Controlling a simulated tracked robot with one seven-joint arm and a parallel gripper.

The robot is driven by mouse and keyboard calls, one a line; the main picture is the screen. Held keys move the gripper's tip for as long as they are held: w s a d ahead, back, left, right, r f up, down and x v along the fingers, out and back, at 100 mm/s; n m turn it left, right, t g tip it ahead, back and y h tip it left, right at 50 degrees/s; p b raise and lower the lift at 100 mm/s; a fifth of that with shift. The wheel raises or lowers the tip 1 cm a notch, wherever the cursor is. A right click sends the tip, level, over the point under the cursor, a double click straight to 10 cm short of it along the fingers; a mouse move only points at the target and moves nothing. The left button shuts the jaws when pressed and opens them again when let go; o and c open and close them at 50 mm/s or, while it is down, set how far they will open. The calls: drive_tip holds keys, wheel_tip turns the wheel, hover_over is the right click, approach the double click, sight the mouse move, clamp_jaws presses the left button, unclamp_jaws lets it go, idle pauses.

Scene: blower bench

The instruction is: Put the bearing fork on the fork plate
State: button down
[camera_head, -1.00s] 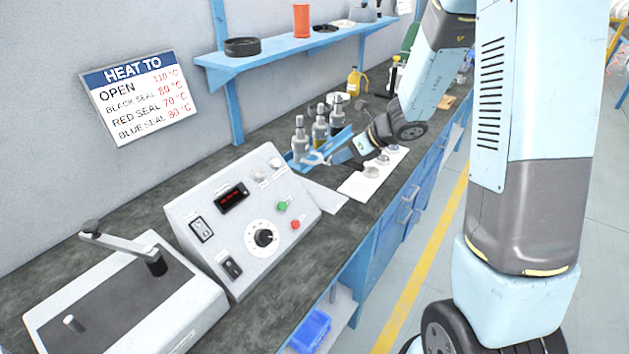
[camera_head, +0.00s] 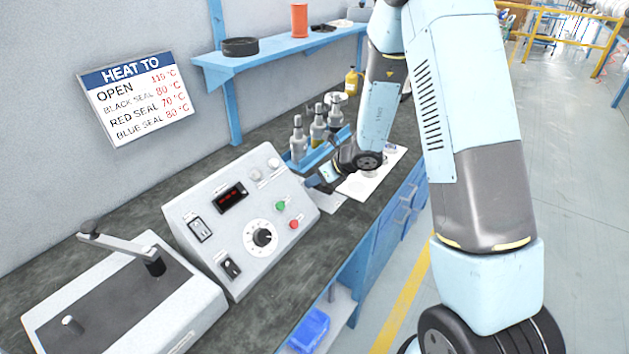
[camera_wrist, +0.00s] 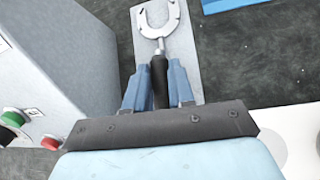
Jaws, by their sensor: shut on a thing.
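The bearing fork (camera_wrist: 158,34) has a pale, C-shaped metal head and a black handle. In the wrist view my gripper (camera_wrist: 155,76) is shut on the handle, with a blue finger on each side. The fork head points away from my gripper, over a light grey plate (camera_wrist: 188,58), which I take as the fork plate. I cannot tell whether the fork touches it. In the head view the plate (camera_head: 331,203) lies on the bench right of the control box, and my gripper (camera_head: 313,182) is beside that box; the fork is hardly visible there.
The grey control box (camera_head: 240,220) stands close on the left of my gripper. A white mat (camera_head: 358,187) lies to the right. A blue tray (camera_head: 322,151) with several grey bottles is behind. The bench's front edge is nearby.

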drive_tip(key=shift+f, duration=0.1)
drive_tip(key=c, duration=1)
unclamp_jaws()
drive_tip(key=shift+o, duration=0.2)
drive_tip(key=v, duration=1.2)
drive_tip(key=s+d+r+n+g+h, duration=0.1)
drive_tip(key=s+d+r+n, duration=0.1)
drive_tip(key=s+r+n, duration=1.15)
drive_tip(key=s+d+r+n+t+h, duration=0.1)
drive_tip(key=s+d+r+n+h, duration=0.2)
drive_tip(key=s+d+r+n, duration=0.2)
drive_tip(key=s+d+r+n+t+h, duration=0.1)
drive_tip(key=s+d+r+n+h, duration=0.2)
drive_tip(key=s+d+r+n, duration=0.2)
drive_tip(key=s+n, duration=0.3)
drive_tip(key=s, duration=0.1)
drive_tip(key=shift+h, duration=0.4)
